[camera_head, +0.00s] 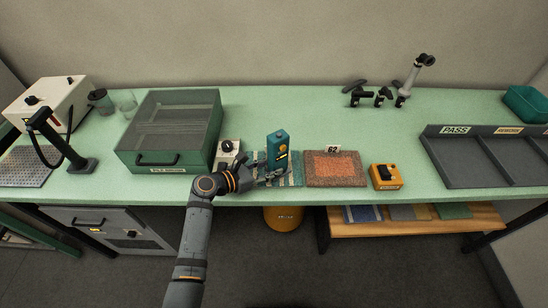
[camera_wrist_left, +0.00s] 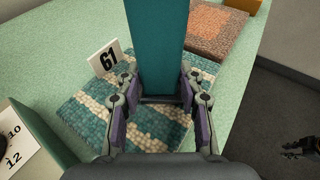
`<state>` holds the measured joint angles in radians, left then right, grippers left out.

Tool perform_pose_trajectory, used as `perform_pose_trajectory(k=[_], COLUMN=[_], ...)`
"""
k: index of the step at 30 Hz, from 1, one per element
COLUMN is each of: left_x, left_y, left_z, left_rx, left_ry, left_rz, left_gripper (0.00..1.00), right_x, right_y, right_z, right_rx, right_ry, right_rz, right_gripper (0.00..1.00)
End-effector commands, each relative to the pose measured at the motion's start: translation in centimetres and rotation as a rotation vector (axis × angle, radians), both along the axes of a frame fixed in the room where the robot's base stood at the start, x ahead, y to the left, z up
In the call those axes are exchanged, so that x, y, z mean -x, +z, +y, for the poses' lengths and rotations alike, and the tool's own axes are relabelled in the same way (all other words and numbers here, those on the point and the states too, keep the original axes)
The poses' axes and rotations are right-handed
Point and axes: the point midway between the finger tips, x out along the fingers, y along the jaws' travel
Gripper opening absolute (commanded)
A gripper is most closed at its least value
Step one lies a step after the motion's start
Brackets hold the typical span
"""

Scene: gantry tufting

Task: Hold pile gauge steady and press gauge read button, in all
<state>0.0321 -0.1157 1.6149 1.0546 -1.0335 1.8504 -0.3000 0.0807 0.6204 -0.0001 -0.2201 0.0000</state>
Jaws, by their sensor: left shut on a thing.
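The pile gauge (camera_head: 278,150) is a teal upright block with a yellow button on its face. It stands on the teal and cream striped carpet sample tagged 61 (camera_wrist_left: 152,124). My left gripper (camera_head: 262,176) is shut on the lower part of the gauge; in the left wrist view the gauge (camera_wrist_left: 157,45) rises between the two fingers. The carpet sample also shows in the head view (camera_head: 293,179), partly hidden by the gauge and gripper. The yellow read button (camera_head: 283,148) shows uncovered in the head view.
An orange-brown carpet sample (camera_head: 316,167) tagged 62 lies right of the gauge, with a yellow device (camera_head: 385,177) beyond it. A grey PASS/REWORK tray (camera_head: 452,177) is at far right.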

Motion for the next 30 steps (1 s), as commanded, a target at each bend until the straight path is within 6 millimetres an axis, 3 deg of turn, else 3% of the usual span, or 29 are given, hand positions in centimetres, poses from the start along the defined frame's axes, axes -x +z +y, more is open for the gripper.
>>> perform_pose_trajectory(k=[1,4,30], left_x=[0.05,0.06,0.08], left_y=[-0.12,-0.13,-0.18], left_z=[0.01,0.01,0.01], left_rx=[-0.001,0.0,-0.001], left_ry=[-0.001,0.0,0.0], left_rz=[0.002,0.003,0.004], left_gripper=[0.2,0.2,0.2], right_x=[0.01,0.01,0.03], right_y=[-0.01,-0.01,-0.03], right_z=[0.0,0.0,0.03], right_rx=[0.0,0.0,0.0], right_ry=[0.0,0.0,0.0], right_rz=[0.0,0.0,0.0], right_gripper=[0.13,0.0,0.0])
